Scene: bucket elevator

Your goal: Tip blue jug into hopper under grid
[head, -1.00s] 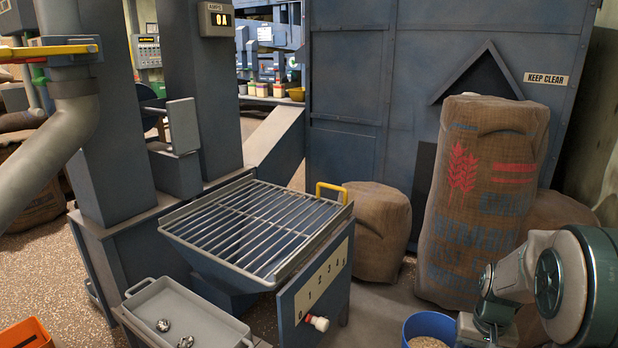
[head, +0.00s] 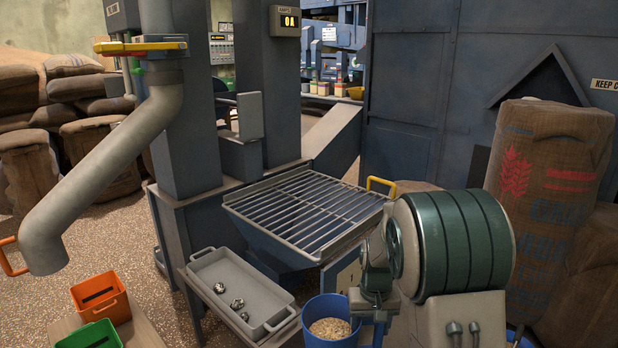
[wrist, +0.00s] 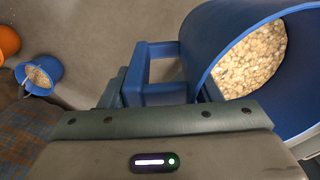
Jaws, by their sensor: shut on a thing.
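In the wrist view my gripper (wrist: 150,100) is shut on the jug's blue handle, and the jug (wrist: 225,50) fills the right side with grain inside. The hopper (head: 275,243) stands behind the jug, with the metal grid (head: 305,210) lying across its top. A yellow handle (head: 381,185) shows at the grid's far right corner.
A grey tray (head: 208,262) with several metal lumps sits left of the hopper. Orange (head: 101,297) and green (head: 90,337) bins stand at lower left. A large pipe (head: 120,160) hangs at left. A tall grain sack (head: 550,190) stands at right.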

